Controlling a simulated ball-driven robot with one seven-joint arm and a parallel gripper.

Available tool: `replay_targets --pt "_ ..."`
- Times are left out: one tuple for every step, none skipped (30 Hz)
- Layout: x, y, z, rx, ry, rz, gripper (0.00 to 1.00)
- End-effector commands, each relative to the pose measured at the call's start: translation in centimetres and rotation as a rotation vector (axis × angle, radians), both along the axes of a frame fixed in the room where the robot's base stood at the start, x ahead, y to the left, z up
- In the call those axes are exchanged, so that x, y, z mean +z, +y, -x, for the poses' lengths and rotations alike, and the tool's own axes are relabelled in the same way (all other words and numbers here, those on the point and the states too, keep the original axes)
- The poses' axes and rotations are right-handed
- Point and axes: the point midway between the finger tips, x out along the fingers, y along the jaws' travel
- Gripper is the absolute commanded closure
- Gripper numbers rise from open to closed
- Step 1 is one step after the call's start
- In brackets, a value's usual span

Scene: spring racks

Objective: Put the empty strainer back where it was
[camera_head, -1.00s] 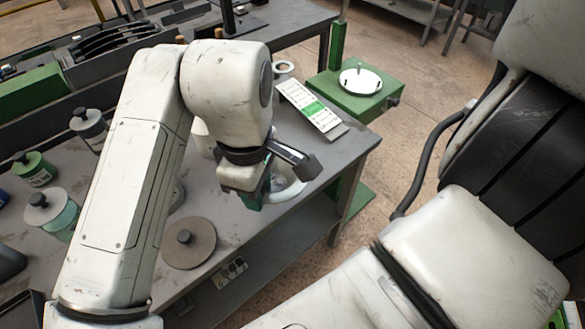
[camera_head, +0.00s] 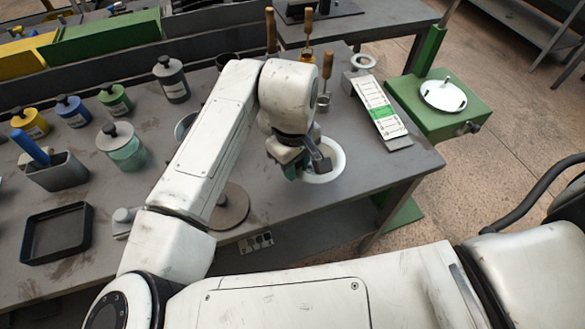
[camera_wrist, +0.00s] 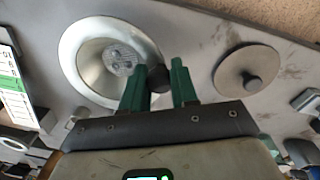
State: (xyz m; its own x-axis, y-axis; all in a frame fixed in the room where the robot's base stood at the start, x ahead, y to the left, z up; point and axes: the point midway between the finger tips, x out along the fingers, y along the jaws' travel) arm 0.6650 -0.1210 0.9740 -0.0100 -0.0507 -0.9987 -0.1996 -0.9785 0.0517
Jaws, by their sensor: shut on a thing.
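My gripper (camera_wrist: 158,88) has its two green fingers closed around a dark round piece (camera_wrist: 158,76), which looks like the strainer's handle end. Beyond it, in the wrist view, is a pale round dish (camera_wrist: 72,58) with a metallic inside and a speckled, mesh-like bottom (camera_wrist: 118,60). I take the metallic part to be the strainer, but cannot tell where it ends and the dish begins. In the head view my gripper (camera_head: 302,168) is low over the near side of the white-rimmed dish (camera_head: 341,160). The gripper hides part of the dish, and the held piece is hidden there.
A grey disc lid with a knob (camera_head: 231,208) lies close left of the gripper. A white-and-green card (camera_head: 382,112) and a green-based scale (camera_head: 443,96) are to the right. Several jars, a pen cup (camera_head: 60,173) and a black tray (camera_head: 56,235) stand on the left.

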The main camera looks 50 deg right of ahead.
Motion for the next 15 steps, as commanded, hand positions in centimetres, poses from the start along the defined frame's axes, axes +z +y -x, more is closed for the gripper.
replay_targets --pt "-0.6 -0.3 -0.4 -0.001 0.001 -0.001 1.0" --pt "-0.9 -0.4 -0.6 -0.001 0.002 -0.001 1.0" --pt "-1.2 -0.6 -0.8 -0.001 0.002 0.0 1.0" --pt "-1.3 -0.6 -1.0 0.0 0.001 0.001 1.0" --pt "-1.5 -0.7 -1.1 0.0 0.001 0.001 1.0" --pt "-1.6 -0.7 -1.1 0.0 0.001 0.002 1.0" --pt "-1.7 -0.8 -1.2 0.0 0.001 0.001 1.0" --pt "-1.8 -0.8 -1.3 0.0 0.001 0.001 1.0" --pt "-2.1 -0.9 -1.5 0.0 0.001 0.0 1.0" --pt "-2.3 -1.0 -1.6 0.0 0.001 0.0 1.0" --pt "-2.7 -1.1 -1.6 0.0 0.002 0.0 1.0" --pt "-3.3 -1.0 -1.6 0.0 0.002 0.0 1.0" --pt "-3.7 -1.0 -1.6 0.0 0.002 0.0 1.0" --pt "-4.2 -1.0 -1.6 0.0 0.002 0.0 1.0" --pt "-4.7 -1.0 -1.6 0.0 0.002 0.0 1.0"
